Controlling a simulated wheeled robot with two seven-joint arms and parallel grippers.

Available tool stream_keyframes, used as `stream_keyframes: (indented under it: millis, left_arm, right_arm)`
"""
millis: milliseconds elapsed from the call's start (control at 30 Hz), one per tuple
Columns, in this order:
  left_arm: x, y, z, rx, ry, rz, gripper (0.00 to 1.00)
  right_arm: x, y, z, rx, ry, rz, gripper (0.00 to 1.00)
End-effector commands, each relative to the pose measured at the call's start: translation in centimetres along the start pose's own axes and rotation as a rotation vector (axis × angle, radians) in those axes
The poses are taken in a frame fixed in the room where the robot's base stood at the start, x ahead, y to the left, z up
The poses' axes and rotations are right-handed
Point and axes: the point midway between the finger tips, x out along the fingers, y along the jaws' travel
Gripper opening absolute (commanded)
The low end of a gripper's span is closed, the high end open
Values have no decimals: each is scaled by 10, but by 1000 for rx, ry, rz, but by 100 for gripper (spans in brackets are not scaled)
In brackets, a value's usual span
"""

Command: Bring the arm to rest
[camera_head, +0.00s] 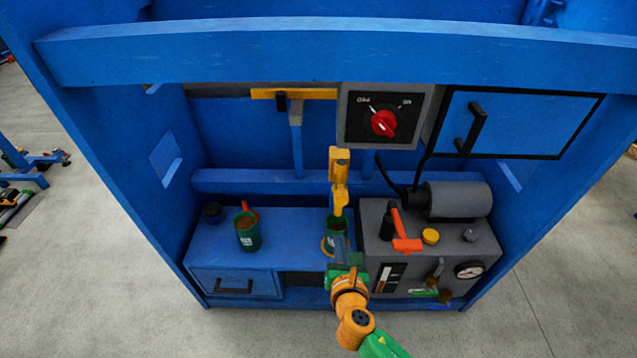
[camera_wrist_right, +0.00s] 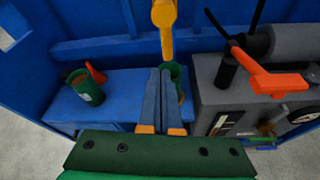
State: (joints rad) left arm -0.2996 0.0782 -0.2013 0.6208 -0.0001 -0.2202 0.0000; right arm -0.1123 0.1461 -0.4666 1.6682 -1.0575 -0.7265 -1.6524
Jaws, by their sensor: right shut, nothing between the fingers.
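My right arm comes in from the bottom of the head view, orange and green. In the right wrist view the blue fingers (camera_wrist_right: 165,75) lie side by side, shut and empty. They partly hide the green cup (camera_wrist_right: 177,72) behind them. Whether they touch it I cannot tell. My left gripper is not in view.
Left is a blue drawer box (camera_head: 285,224) with another green cup (camera_head: 247,236). Right is a grey machine (camera_head: 378,252) with a red-orange lever (camera_head: 406,244). A red knob (camera_head: 384,123) and a blue door (camera_head: 515,122) are higher up.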

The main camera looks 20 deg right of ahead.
Motion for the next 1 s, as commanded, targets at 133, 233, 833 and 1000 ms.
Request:
stream_keyframes:
  millis: [133, 233, 833, 1000]
  left_arm:
    - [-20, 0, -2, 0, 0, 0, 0]
    - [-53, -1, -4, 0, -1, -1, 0]
    - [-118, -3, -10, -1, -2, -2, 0]
    - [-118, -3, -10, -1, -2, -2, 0]
  right_arm:
    - [-5, -14, -32, 181, 139, -36, 0]
    - [-37, -50, -104, 618, 395, -209, 0]
    - [-259, -163, -254, 2177, 185, -1462, 0]
    - [-259, -162, -253, 2173, 188, -1460, 0]
